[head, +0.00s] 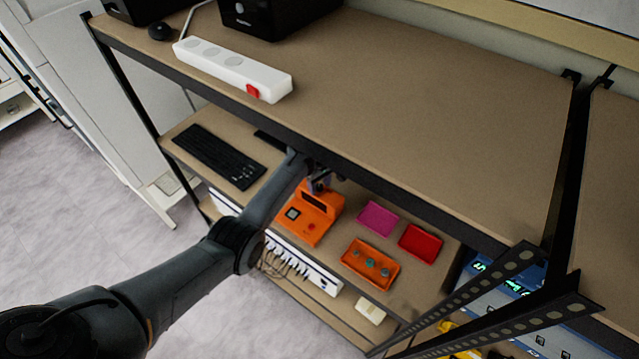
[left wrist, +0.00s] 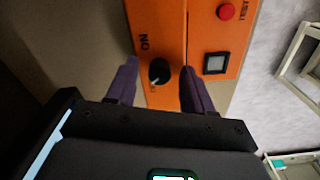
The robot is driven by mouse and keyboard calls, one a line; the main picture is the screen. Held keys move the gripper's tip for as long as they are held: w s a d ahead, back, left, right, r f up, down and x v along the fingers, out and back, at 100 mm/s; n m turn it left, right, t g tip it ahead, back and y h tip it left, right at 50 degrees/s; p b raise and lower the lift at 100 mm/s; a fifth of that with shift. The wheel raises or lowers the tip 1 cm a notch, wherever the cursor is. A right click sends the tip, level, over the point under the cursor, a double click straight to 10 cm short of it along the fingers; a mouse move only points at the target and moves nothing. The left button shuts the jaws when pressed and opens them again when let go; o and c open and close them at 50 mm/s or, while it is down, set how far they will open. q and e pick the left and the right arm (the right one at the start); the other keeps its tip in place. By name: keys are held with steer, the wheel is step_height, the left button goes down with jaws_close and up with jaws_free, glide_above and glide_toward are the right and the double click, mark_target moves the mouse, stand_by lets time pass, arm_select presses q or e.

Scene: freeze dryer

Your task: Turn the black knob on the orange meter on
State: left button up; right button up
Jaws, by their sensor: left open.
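The orange meter (head: 312,222) stands on the lower shelf, under the upper shelf's front edge. In the left wrist view its orange face (left wrist: 205,40) shows an "ON" mark, a red button by "TEST" and a dark square window. The black knob (left wrist: 159,71) is on this face, with a light pointer line; its exact setting is hard to tell. My left gripper (left wrist: 160,88) is open, with one purple finger on each side of the knob and gaps between. In the head view my left gripper (head: 318,183) is at the meter, partly hidden by the shelf. My right gripper is not in view.
The upper shelf (head: 430,100) overhangs the lower one (head: 340,190). A black keyboard (head: 212,156) lies left of the meter. Pink (head: 377,219), red (head: 420,243) and orange (head: 370,264) trays lie to its right. A white power strip (head: 230,70) lies on the upper shelf.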

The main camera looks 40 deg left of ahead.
arm_select(q)
steer(key=shift+c, duration=0.5)
jaws_close()
steer(key=shift+r+m, duration=0.1)
steer(key=shift+m, duration=0.2)
steer(key=m+p, duration=0.1)
steer(key=m, duration=0.1)
steer(key=shift+m+p, duration=0.3)
steer(key=shift+p, duration=0.05)
steer(key=m+p, duration=0.1)
steer(key=m, duration=0.3)
steer(key=m+p, duration=0.1)
steer(key=m, duration=0.4)
steer(key=shift+m, duration=1.9)
